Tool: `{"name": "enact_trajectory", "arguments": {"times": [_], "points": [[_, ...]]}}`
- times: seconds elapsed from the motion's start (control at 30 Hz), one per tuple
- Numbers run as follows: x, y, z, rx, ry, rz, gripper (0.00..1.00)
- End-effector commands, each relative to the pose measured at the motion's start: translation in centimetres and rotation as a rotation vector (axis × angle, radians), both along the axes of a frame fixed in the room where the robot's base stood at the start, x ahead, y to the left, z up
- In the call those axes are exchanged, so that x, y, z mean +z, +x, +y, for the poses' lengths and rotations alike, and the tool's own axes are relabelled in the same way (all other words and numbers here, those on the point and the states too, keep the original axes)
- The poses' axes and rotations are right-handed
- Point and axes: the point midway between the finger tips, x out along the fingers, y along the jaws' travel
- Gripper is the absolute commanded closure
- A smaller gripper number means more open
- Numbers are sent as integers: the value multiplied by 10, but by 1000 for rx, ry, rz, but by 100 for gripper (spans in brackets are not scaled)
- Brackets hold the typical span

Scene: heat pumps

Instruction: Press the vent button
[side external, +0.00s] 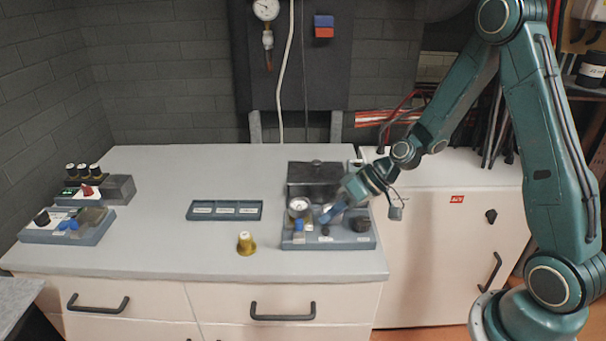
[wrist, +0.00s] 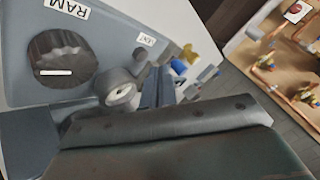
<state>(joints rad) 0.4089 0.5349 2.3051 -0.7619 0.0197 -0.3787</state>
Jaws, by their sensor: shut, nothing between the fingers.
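The control unit (side external: 345,242) is a blue-grey base at the right end of the bench. In the wrist view its panel (wrist: 105,25) carries a small label that seems to read VENT. My gripper (side external: 326,217) is shut and empty, low over the unit, behind and just above the button. In the wrist view the narrow fingers (wrist: 158,78) are right of the button. Contact cannot be told.
A large black knob (wrist: 62,58) sits on the panel, also in the side view (side external: 360,224). A gauge (side external: 299,204), a blue part (side external: 299,226) and a black box (side external: 314,172) crowd the unit.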

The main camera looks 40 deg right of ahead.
Motion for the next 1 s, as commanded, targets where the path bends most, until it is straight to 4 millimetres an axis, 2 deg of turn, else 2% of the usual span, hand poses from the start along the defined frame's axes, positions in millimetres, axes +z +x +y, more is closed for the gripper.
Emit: {"name": "enact_trajectory", "arguments": {"times": [0.6,1.0], "points": [[42,0,0,0,-1,-3,100],[45,0,0,0,0,0,100]]}}
